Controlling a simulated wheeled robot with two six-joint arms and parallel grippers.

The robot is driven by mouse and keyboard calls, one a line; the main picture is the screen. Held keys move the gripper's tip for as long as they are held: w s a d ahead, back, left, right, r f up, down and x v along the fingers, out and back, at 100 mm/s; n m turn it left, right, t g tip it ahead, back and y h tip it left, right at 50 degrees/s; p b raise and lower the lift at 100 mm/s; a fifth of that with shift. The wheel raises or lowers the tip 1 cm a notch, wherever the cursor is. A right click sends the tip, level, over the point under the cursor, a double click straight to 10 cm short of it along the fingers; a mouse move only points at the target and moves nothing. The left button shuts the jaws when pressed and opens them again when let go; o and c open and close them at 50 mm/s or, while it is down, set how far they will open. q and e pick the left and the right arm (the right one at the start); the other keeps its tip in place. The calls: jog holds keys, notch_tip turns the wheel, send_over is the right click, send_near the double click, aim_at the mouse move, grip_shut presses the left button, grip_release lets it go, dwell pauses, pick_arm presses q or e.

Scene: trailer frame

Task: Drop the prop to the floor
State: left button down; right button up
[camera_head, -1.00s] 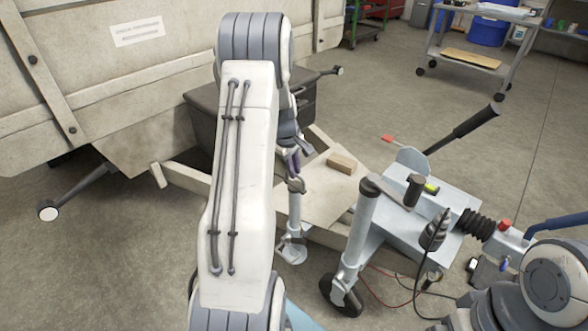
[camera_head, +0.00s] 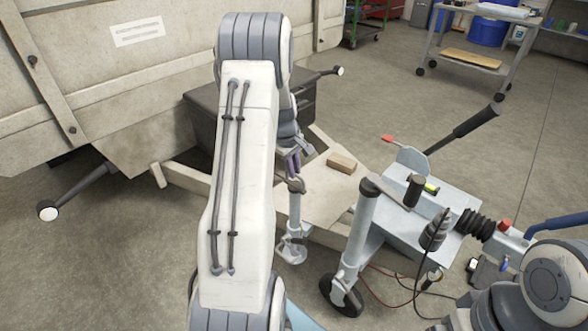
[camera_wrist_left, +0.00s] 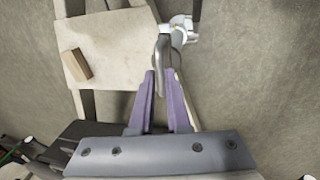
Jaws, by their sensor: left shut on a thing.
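The prop (camera_head: 294,212) is a grey metal tube with a flat foot plate, upright beside the trailer's drawbar. I cannot tell whether its foot touches the floor. My left gripper (camera_head: 294,167) is at the prop's top end, partly hidden by my own arm. In the left wrist view, the purple fingers of my left gripper (camera_wrist_left: 162,75) are shut on a grey handle at the top of the prop (camera_wrist_left: 163,50). The prop's pale tube and foot show beyond them, near the top edge. My right gripper is out of view.
A brown block (camera_head: 342,163) lies on the drawbar plate (camera_head: 320,196). The jockey wheel (camera_head: 341,297) and a lever (camera_head: 477,128) are to the right. The trailer body (camera_head: 110,75) fills the left. A cart (camera_head: 470,60) stands at the back; open floor lies between.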

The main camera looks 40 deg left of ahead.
aim_at(295, 185)
pick_arm(q)
notch_tip(295, 185, down, 5)
jog(key=shift+f+b, duration=0.1)
jog(key=shift+b, duration=0.75)
jog(key=c, duration=0.9)
grip_release()
jog(key=shift+r, duration=0.25)
jog(key=r+p, duration=0.1)
jog(key=r, duration=0.2)
jog(key=s+r+p, duration=0.1)
jog(key=r, duration=0.2)
jog(key=s+r+p, duration=0.1)
jog(key=r, duration=0.3)
jog(key=shift+a, duration=0.1)
